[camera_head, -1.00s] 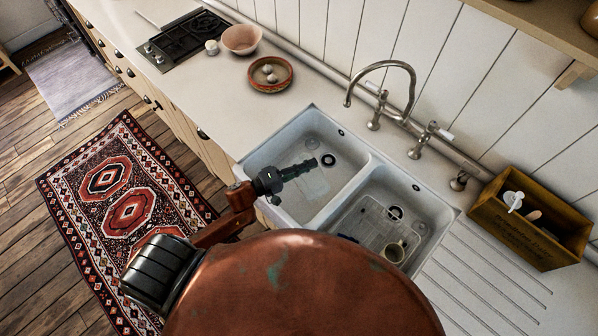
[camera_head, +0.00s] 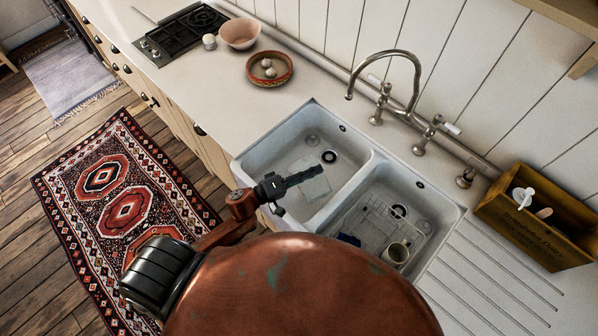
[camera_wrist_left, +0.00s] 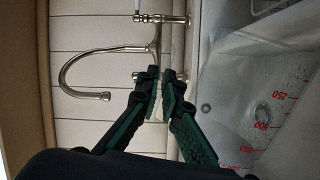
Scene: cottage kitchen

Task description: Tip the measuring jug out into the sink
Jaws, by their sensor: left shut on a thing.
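The measuring jug (camera_wrist_left: 262,112) is clear with red markings and fills the right of the left wrist view. In the head view its see-through body (camera_head: 316,187) shows faintly at my left gripper (camera_head: 300,179), over the left basin of the white double sink (camera_head: 243,165). My left gripper also shows in the wrist view (camera_wrist_left: 166,82), its fingers nearly together with clear material between them. It is shut on the jug; the exact grip is hard to see. I cannot tell how much the jug holds. My right gripper is out of view.
The bridge tap (camera_head: 405,68) arches behind the sink. The right basin holds a rack and a mug (camera_head: 397,252). A wooden box (camera_head: 530,222) stands at the right.

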